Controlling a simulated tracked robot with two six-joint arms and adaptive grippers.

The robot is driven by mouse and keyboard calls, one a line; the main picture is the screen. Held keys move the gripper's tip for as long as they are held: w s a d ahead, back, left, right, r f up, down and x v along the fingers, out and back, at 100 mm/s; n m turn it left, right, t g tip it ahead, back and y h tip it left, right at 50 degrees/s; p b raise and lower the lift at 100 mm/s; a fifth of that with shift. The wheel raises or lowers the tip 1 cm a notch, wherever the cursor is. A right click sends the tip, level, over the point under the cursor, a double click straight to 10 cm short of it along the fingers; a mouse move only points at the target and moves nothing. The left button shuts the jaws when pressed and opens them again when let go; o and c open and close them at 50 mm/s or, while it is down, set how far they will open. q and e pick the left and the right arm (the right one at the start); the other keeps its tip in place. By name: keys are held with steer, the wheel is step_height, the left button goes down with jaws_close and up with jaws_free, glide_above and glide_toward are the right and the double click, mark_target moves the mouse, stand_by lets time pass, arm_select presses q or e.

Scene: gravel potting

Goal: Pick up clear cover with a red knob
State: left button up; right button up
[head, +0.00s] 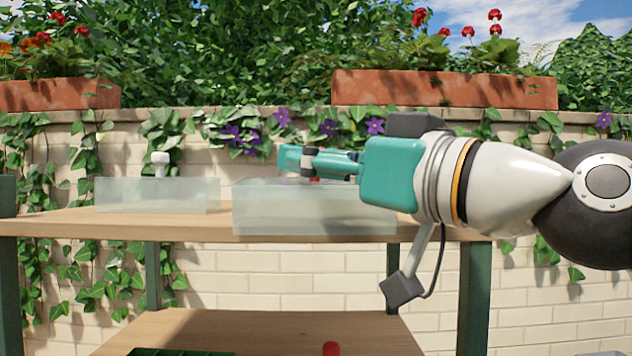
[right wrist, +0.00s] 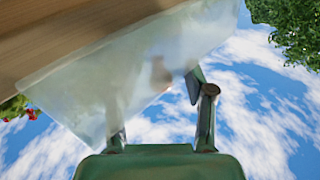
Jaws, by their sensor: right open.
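A clear, frosted cover (head: 310,212) stands on the upper wooden shelf in the middle of the head view. A bit of its red knob (head: 314,180) shows just below the fingers. My right gripper (head: 291,160) reaches in from the right over the cover's top, its fingers level and open around or just above the knob; I cannot tell which. In the right wrist view the cover (right wrist: 75,85) fills the upper left, with a blurred brownish knob shape (right wrist: 160,72) ahead of the open fingers. The left finger is seen hazily through the cover. My left gripper is not in view.
A second frosted cover (head: 125,196) with a white knob (head: 160,161) stands left on the same shelf (head: 60,222), with a small gap between. On the lower shelf (head: 260,330) are a green tray edge (head: 180,352) and a red knob-like thing (head: 331,348). A brick wall stands behind.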

jaws_close()
stand_by(0.3)
steer(key=shift+r, duration=0.15)
